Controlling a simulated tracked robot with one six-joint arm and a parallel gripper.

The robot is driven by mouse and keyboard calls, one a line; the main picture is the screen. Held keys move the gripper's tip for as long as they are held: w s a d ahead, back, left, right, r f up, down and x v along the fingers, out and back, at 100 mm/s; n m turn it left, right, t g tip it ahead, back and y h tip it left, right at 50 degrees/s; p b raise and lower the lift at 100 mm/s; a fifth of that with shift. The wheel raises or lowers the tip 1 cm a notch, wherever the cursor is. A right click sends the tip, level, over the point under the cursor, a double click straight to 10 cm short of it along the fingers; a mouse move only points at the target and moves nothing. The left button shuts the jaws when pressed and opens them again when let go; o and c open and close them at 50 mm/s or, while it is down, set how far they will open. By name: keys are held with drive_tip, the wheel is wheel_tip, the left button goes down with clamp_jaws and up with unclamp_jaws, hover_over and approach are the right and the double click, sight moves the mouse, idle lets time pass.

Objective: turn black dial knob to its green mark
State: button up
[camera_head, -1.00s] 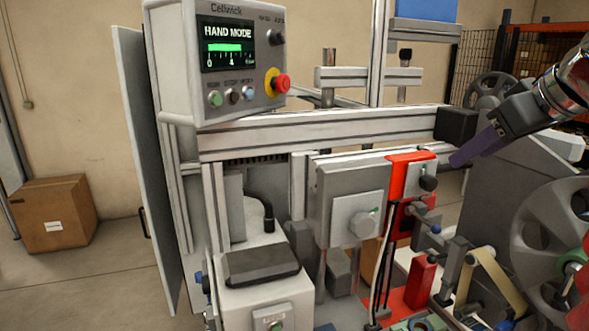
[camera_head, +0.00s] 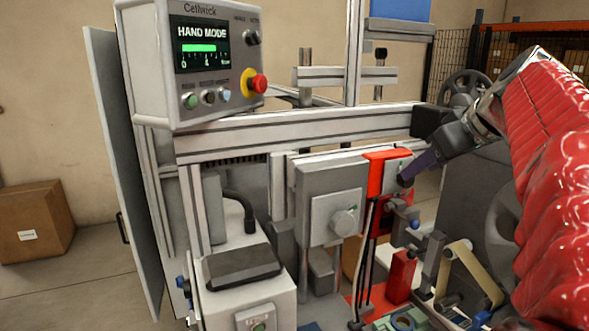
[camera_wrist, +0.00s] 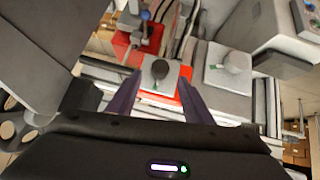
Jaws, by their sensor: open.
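The black dial knob (camera_wrist: 160,69) sits on a light grey plate (camera_wrist: 174,78) on a red mount. In the head view the knob (camera_head: 404,181) shows small at the mount's right side, just by the purple fingertips. My gripper (camera_wrist: 160,82) is open, with one finger on either side of the knob's line in the wrist view. The fingertips look close to the plate; I cannot tell whether they touch the knob. The green mark of this knob is too small to make out. My gripper also shows in the head view (camera_head: 413,173).
A grey knob on a pale plate (camera_head: 336,218) is on the grey box left of the red mount (camera_head: 375,175). A control panel (camera_head: 200,60) reads HAND MODE. A frame beam (camera_head: 300,130) runs above. Reels and tape stand at right.

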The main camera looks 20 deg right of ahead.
drive_tip(key=x, duration=0.5)
drive_tip(key=shift+w+f, duration=0.25)
drive_tip(key=shift+f, duration=0.05)
drive_tip(key=shift+c, duration=0.7)
drive_tip(key=c, duration=0.9)
